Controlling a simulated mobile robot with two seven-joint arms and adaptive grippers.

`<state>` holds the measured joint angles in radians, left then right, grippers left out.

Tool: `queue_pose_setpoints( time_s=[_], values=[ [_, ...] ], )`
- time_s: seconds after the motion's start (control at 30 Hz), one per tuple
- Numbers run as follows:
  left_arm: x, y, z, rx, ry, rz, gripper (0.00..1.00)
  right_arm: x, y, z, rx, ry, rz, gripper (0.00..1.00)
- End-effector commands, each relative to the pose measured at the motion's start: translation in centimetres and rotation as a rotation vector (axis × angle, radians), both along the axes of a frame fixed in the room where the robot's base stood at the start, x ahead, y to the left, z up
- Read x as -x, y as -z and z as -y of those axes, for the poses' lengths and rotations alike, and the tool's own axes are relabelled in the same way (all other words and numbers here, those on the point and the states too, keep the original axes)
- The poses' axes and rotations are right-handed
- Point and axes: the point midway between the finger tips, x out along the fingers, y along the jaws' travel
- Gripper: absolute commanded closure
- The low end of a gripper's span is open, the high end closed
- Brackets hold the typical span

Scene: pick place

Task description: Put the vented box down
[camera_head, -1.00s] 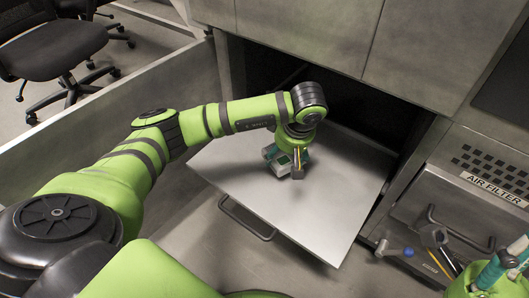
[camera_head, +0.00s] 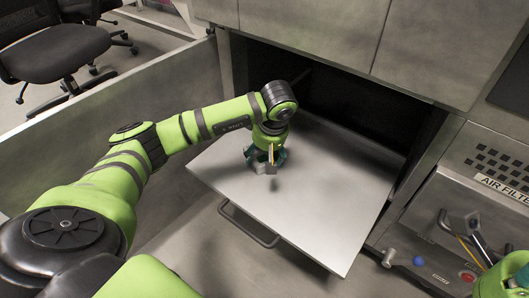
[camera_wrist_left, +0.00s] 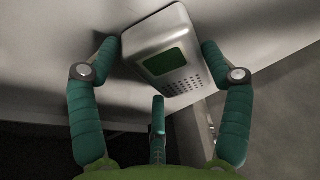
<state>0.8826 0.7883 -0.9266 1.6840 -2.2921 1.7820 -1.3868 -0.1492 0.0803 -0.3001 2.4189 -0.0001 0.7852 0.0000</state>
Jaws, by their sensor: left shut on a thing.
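The vented box (camera_wrist_left: 163,50) is silver-grey with a dark green panel and rows of small holes. In the left wrist view it sits between the green fingers of my left gripper (camera_wrist_left: 160,55), which is shut on it. In the head view my left gripper (camera_head: 265,158) points down over the pale pull-out shelf (camera_head: 325,200). Only a small grey part of the box (camera_head: 261,168) shows there, at the fingertips, low over the shelf's left rear part. I cannot tell whether it touches the shelf. Part of my right arm (camera_head: 505,278) shows at the bottom right; its fingertips are not clear.
The shelf has a dark handle (camera_head: 250,226) at its front and much bare surface to the right. A dark cabinet opening (camera_head: 360,95) lies behind it. A grey panel (camera_head: 130,90) stands at left. An air filter unit (camera_head: 500,185) is at right.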

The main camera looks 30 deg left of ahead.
Motion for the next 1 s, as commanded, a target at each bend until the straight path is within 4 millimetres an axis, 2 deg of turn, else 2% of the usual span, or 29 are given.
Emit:
queue_pose_setpoints(
  time_s=[0.07, 0.1, 0.13, 0.17, 0.6, 0.67, 0.77, 1.0],
  values=[
    [0.0, 0.3, 0.0, 0.0, 0.0, 0.0, 0.58, 0.0, 0.1, 0.0, 0.0, 0.0, 0.003, 0.6],
    [0.0, 0.3, 0.0, 0.0, 0.0, 0.0, 0.17, 0.0, 0.0, 0.0, 0.001, 0.001, 0.006, 0.6],
    [0.0, 0.3, 0.0, 0.0, 0.0, 0.0, 0.05, 0.0, -0.1, 0.0, 0.001, 0.001, 0.006, 0.6],
    [0.0, 0.3, 0.0, 0.0, 0.0, 0.0, 0.0, 0.0, -0.1, 0.0, 0.001, 0.0, 0.004, 0.6],
    [0.0, -0.3, 0.0, 0.001, 0.0, 0.0, 0.0, 0.0, -0.4, 0.0, 0.0, 0.0, 0.005, 0.6],
    [0.0, -1.0, 0.2, 0.001, 0.001, 0.003, 0.0, 0.1, -0.7, 0.0, -0.001, 0.0, 0.008, 0.6],
    [0.2, -2.8, 0.6, 0.001, 0.001, 0.002, 0.0, 0.2, 0.3, 0.1, -0.002, -0.002, -0.044, 0.6],
    [0.8, -8.0, 1.8, 0.0, 0.001, 0.002, 0.0, 0.4, 0.5, -0.2, 0.014, -0.009, -0.139, 0.6]
  ],
)
